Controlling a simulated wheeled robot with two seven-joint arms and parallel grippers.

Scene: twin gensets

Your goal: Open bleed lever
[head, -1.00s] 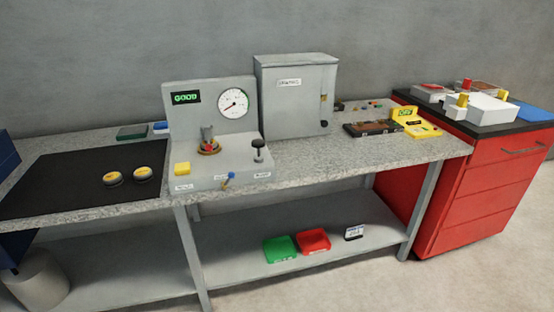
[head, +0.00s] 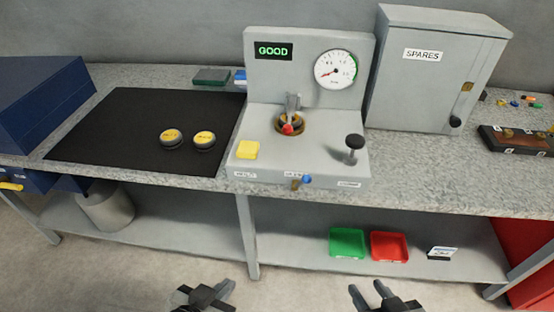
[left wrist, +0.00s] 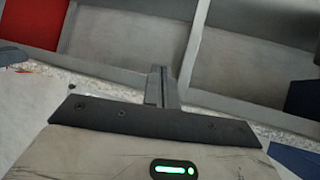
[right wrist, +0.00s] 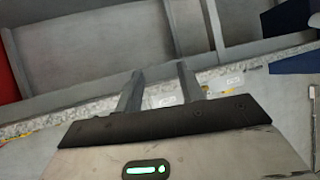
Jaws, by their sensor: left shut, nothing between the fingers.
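The bleed lever (head: 306,179) is a small lever with a blue ball end and brass body. My left gripper (head: 205,296) is shut and empty, low in front of the bench and left of the lever. It also shows in the left wrist view (left wrist: 157,86), fingers together. My right gripper (head: 371,294) is open and empty, low in front of the bench and right of the lever. Its parted fingers show in the right wrist view (right wrist: 160,84). Neither gripper touches the lever.
A SPARES cabinet (head: 430,80) stands right. Green (head: 347,243) and red (head: 389,246) trays lie on the lower shelf.

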